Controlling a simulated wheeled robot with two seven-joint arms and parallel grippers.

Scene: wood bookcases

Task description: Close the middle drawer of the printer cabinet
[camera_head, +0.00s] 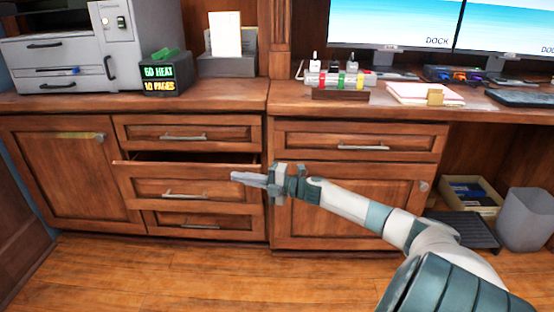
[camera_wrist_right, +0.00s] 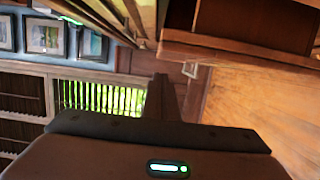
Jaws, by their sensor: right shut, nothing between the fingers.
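The printer cabinet (camera_head: 58,178) is brown wood with a stack of three drawers on its right side. Its middle drawer (camera_head: 150,187) stands partly open, with a dark gap above its front and a silver bar handle (camera_head: 185,195). The top drawer (camera_head: 150,133) and bottom drawer (camera_head: 165,220) look shut. My right gripper (camera_head: 246,178) is shut and empty, in front of the right end of the middle drawer in the head view. I cannot tell whether it touches the drawer. My left gripper is not in view.
A grey printer (camera_head: 50,52) and a dark sign block (camera_head: 166,80) stand on the cabinet top. The desk to the right holds monitors (camera_head: 395,22), bottles and papers (camera_head: 425,93). A grey bin (camera_head: 525,220) stands at right. The wooden floor (camera_head: 200,275) before the drawers is clear.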

